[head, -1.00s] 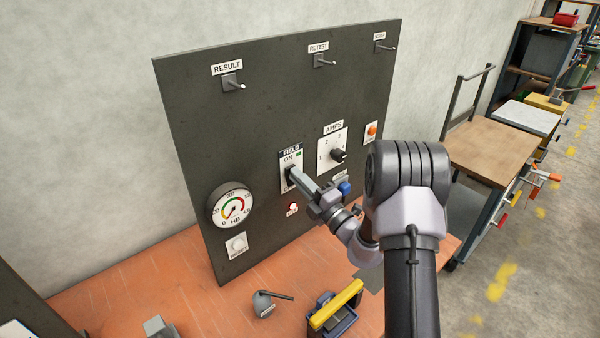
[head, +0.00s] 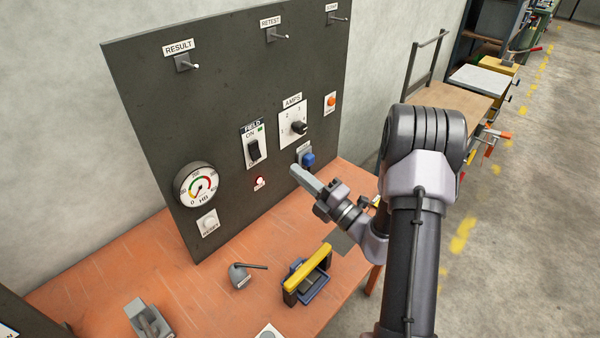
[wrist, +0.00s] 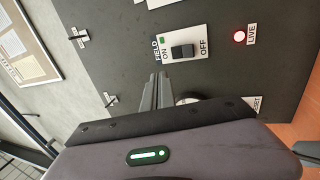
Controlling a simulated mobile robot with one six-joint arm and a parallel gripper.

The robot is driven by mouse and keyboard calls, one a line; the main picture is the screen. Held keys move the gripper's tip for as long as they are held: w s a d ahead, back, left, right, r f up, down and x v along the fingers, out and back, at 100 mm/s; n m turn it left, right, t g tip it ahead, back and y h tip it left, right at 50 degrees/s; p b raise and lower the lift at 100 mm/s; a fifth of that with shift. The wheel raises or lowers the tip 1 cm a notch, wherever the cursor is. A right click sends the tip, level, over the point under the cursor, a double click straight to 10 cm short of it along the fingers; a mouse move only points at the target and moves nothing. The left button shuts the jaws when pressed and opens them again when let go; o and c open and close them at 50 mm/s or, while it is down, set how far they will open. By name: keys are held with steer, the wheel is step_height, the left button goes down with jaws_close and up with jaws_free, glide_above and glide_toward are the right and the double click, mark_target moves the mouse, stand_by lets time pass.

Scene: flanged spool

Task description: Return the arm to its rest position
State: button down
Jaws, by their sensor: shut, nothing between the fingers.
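My gripper (head: 298,174) is shut and empty, held in front of the dark panel (head: 140,110) and apart from it. In the head view it is right of and below the FIELD switch (head: 254,150), over the orange bench. In the wrist view the shut fingers (wrist: 157,92) point toward the panel, and the FIELD switch (wrist: 183,51) shows just beyond them with a green light beside ON. A red LIVE lamp (head: 260,182) is lit; it also shows in the wrist view (wrist: 239,37).
A blue-and-yellow tool (head: 307,275) and a grey part with a rod (head: 240,275) lie on the bench (head: 190,290). The panel carries a gauge (head: 197,187), an AMPS knob (head: 298,127) and hooks.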

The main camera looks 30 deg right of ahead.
stand_by(0.4)
steer(key=s+a+r+n+g+y, duration=0.3)
steer(key=a+n+g, duration=0.1)
steer(key=a+n, duration=0.25)
steer(key=s+a+r+n+g+y, duration=0.3)
steer(key=a+n+g, duration=0.1)
steer(key=a+n, duration=0.25)
steer(key=s+a+r+n+g+y, duration=0.2)
steer(key=s+a+n+g+y, duration=0.15)
steer(key=a+n, duration=0.3)
steer(key=s+a+f+n+g+h, duration=0.1)
steer(key=s+a+n+g+h, duration=0.55)
steer(key=s+n, duration=0.55)
steer(key=s+d+r+n+t+h, duration=0.1)
steer(key=s+d+n+t+h, duration=0.3)
steer(key=d+n+h, duration=0.4)
steer(key=n, duration=0.6)
steer(key=shift+s+r+b, duration=0.25)
steer(key=shift+s+b, duration=0.05)
